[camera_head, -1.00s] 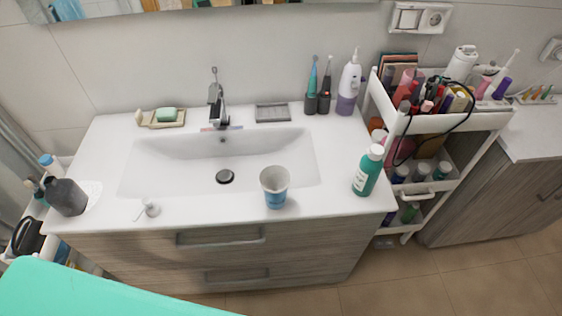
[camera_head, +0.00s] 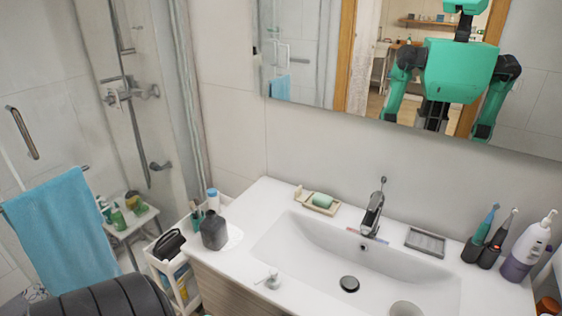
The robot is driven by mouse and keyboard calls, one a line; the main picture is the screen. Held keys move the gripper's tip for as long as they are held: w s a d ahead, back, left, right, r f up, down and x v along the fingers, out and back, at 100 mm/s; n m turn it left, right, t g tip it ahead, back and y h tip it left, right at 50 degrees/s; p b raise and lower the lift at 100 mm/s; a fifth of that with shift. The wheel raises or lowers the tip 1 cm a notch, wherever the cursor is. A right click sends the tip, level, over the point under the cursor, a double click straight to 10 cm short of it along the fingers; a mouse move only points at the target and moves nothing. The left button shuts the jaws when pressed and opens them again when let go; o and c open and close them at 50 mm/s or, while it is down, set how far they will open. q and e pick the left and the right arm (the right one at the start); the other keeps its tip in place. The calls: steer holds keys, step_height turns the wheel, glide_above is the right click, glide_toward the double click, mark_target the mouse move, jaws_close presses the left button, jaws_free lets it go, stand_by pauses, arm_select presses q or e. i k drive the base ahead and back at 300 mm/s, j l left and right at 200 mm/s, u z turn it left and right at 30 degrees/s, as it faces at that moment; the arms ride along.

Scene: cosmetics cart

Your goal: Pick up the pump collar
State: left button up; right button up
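The white pump collar (camera_head: 271,280), with its thin spout, stands on the front left part of the white sink counter (camera_head: 262,203). Its spout points left. A dark grey bottle (camera_head: 215,233) without a visible pump stands behind and left of it at the counter's left end, on a white round mat. Neither of my grippers is in view. A dark ribbed part of my own body shows at the lower left.
The basin (camera_head: 308,262) lies right of the collar, with a cup (camera_head: 405,308) at its front, cut by the frame. A soap dish (camera_head: 318,204) and faucet (camera_head: 373,208) are behind. A narrow white cart (camera_head: 180,285) stands left of the counter.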

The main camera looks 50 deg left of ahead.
mark_target(272, 285)
steer(key=u, duration=1.5)
